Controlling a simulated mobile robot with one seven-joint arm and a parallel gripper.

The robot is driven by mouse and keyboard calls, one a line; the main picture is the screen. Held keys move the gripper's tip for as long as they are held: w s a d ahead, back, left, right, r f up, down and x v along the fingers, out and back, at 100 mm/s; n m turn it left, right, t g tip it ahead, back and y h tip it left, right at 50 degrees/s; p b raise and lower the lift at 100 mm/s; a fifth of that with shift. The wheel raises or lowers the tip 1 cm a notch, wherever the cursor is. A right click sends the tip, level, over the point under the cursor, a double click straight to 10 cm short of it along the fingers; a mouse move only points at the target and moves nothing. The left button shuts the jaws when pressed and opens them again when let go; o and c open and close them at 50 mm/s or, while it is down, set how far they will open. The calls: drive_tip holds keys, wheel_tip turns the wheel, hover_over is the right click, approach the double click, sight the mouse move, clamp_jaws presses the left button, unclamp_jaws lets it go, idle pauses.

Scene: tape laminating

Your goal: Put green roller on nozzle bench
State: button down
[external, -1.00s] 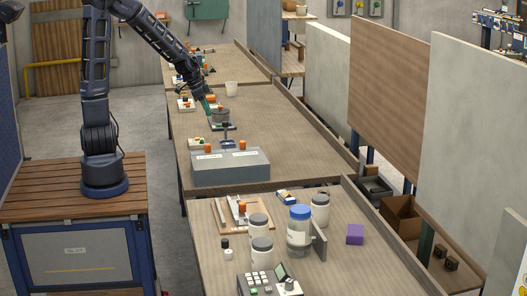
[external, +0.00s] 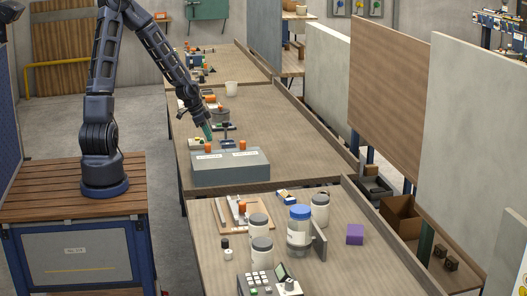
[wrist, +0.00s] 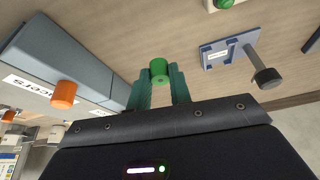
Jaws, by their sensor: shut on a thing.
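My gripper (wrist: 160,88) has green fingers and is shut on the green roller (wrist: 159,70), a short cylinder held at the fingertips in the wrist view. In the external view my gripper (external: 208,138) is low over the middle bench (external: 290,120), just behind the left end of a grey box (external: 230,170); the roller cannot be made out there. The box has two white labels, not fully legible, and orange cylinders (external: 242,145) on top. One orange cylinder (wrist: 64,94) shows left of my gripper in the wrist view. I cannot tell which surface is the nozzle bench.
A blue-grey plate (wrist: 215,54) with a white label and a dark-capped post (wrist: 267,78) lies right of my gripper in the wrist view. A green part (wrist: 224,3) is at its top edge. A white cup (external: 231,88) stands farther back. The bench's right side is clear.

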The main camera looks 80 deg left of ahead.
drive_tip(key=shift+f, duration=3.2)
drive_tip(key=shift+f, duration=0.1)
drive_tip(key=c, duration=1.3)
unclamp_jaws()
drive_tip(key=shift+v, duration=6.05)
